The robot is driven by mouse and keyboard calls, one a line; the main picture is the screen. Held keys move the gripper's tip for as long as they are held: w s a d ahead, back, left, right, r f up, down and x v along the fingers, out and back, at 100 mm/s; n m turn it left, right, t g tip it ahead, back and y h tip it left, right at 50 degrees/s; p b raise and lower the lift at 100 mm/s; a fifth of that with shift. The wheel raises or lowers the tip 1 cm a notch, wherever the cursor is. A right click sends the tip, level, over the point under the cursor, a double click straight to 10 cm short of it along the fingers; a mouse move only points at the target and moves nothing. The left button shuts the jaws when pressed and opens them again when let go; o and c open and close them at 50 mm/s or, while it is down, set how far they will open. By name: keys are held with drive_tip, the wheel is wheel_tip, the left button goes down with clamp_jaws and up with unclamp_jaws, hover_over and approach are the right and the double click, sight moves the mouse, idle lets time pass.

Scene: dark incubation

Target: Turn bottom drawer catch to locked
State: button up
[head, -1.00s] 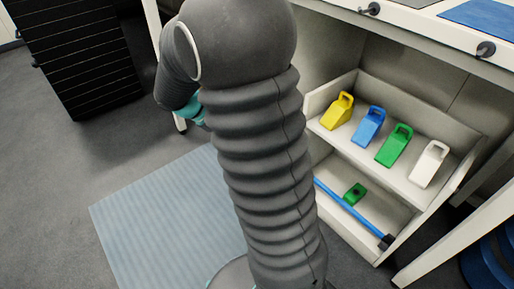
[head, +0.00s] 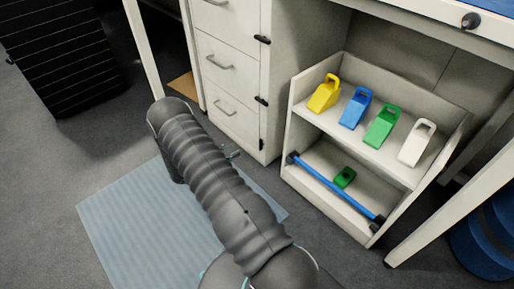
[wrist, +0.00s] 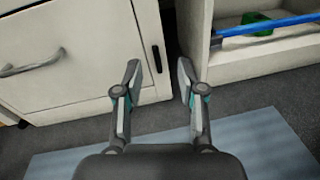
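The bottom drawer (head: 222,118) is the lowest of the white cabinet's drawers and looks shut. Its catch (head: 262,144) is a small black bar at the right edge of the front, standing upright. The catch also shows in the wrist view (wrist: 157,58), beyond and between my fingertips. My gripper (wrist: 158,80) is open and empty, its fingers spread on either side of the catch in the picture, with no visible contact.
Two upper catches (head: 262,39) (head: 261,100) lie more sideways. A white shelf rack (head: 291,125) stands right of the cabinet, holding coloured wedge-shaped pieces and a blue bar (head: 335,187). A blue mat (head: 120,225) lies on the floor. A table leg (head: 143,45) stands left.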

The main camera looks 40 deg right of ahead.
sight(261, 145)
wheel_tip(261, 145, down, 8)
drive_tip(key=n+t+h, duration=0.1)
drive_tip(key=n+t, duration=0.1)
drive_tip(key=n, duration=0.1)
drive_tip(key=d, duration=1.3)
drive_tip(key=shift+w+d, duration=0.35)
drive_tip(key=shift+d, duration=0.05)
drive_tip(key=shift+r, duration=0.1)
clamp_jaws()
